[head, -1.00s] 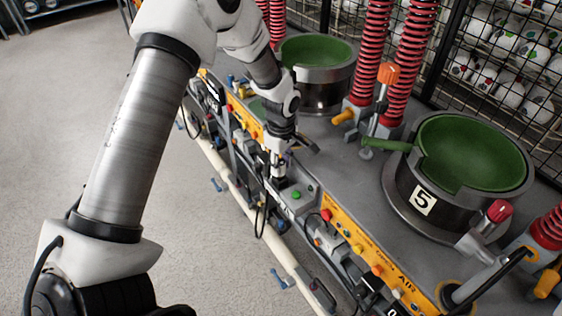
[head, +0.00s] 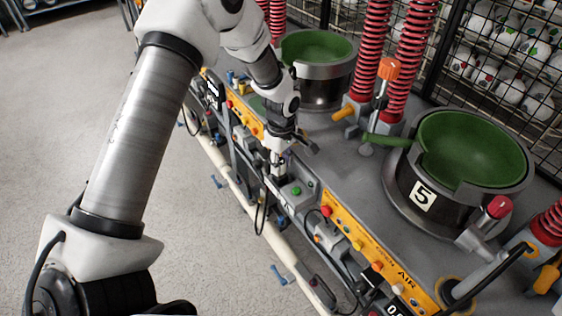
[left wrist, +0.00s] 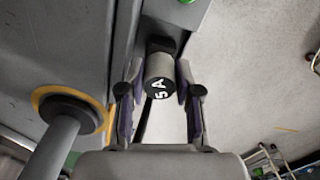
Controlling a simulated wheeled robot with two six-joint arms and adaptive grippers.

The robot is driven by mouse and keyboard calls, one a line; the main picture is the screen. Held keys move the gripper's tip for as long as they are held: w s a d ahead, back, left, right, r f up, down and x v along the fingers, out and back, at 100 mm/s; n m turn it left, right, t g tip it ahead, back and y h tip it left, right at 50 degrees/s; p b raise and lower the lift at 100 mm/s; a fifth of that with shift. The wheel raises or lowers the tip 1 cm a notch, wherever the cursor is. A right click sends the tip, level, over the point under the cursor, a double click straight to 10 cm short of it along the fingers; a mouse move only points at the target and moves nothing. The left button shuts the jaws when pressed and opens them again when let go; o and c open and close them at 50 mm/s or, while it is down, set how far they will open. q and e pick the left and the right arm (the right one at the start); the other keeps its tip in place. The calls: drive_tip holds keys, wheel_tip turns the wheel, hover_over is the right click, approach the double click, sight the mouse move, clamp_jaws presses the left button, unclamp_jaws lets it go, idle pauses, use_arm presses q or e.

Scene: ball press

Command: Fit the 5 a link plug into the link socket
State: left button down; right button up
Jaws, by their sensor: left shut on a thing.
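The 5 A link plug (left wrist: 159,80) is a grey cylinder with a black end face marked "5 A" in white, seen in the left wrist view. My left gripper (left wrist: 159,70) is shut on it, with a finger on each side. A black block (left wrist: 161,44) lies just beyond the plug, against the grey machine side; I cannot tell whether it is the link socket or part of the plug. In the head view my left gripper (head: 277,165) is at the front edge of the machine, and the plug is too small to make out. My right gripper is not in view.
A green-lined bowl marked 5 (head: 470,150) and another bowl (head: 318,85) stand on the grey deck. Yellow control panels (head: 375,255) with knobs line the front edge. Red springs (head: 410,60) rise behind. The floor (head: 215,235) in front is mostly open.

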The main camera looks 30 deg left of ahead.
use_arm(q)
drive_tip(key=shift+f, duration=0.4)
drive_tip(key=shift+f, duration=0.35)
drive_tip(key=c, duration=0.8)
unclamp_jaws()
drive_tip(key=shift+o, duration=0.4)
drive_tip(key=shift+s+a+r, duration=0.1)
drive_tip(key=shift+r, duration=0.1)
